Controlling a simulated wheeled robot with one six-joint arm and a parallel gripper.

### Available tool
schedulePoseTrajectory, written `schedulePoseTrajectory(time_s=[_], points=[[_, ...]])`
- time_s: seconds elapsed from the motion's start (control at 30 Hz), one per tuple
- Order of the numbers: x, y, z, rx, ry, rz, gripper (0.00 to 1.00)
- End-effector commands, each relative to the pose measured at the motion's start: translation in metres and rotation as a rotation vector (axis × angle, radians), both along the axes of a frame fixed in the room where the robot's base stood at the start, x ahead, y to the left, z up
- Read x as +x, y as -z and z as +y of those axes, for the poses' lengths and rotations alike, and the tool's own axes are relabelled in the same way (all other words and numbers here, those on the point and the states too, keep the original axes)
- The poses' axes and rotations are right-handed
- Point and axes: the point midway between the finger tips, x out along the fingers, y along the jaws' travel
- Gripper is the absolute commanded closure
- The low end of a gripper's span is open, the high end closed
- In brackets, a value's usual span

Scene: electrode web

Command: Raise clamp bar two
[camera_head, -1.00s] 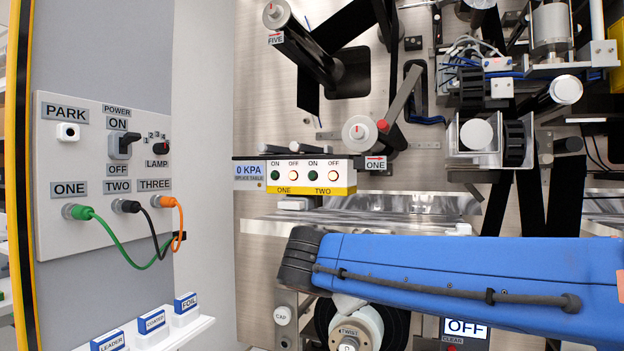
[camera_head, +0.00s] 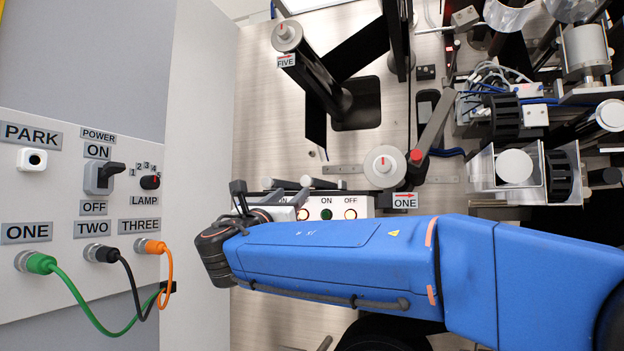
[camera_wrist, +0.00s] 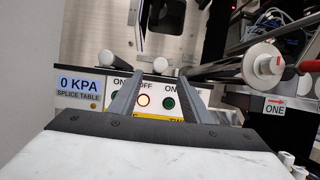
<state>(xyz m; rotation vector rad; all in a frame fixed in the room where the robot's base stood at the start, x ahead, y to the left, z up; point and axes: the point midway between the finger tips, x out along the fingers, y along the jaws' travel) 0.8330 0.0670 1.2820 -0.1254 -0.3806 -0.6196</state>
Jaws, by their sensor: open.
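The clamp bars are not labelled as such in these views. Two short rods with pale round ends lie just above the button panel; the right rod (camera_head: 320,183) shows in the head view, and a pale rod end (camera_wrist: 160,65) shows between my fingers in the wrist view. The panel (camera_head: 366,206) has ON and OFF buttons for ONE and TWO. My gripper (camera_head: 268,196) is open and empty in front of its left part. In the wrist view, a lit OFF button (camera_wrist: 143,100) and a green ON button (camera_wrist: 168,103) show between the fingers. The fingers partly cover the outer buttons.
A splice table sign (camera_wrist: 79,87) reads 0 KPA. A board (camera_head: 80,220) with plugged cables and a power switch (camera_head: 103,178) is at left. My blue arm hides the area below the panel.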

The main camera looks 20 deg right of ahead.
Motion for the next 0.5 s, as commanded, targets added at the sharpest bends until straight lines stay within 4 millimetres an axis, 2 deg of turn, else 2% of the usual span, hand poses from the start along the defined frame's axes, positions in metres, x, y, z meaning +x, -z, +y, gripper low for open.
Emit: schedulePoseTrajectory(time_s=[0.5], points=[[0.067,-0.034,-0.050,0.002,0.004,0.001,0.56]])
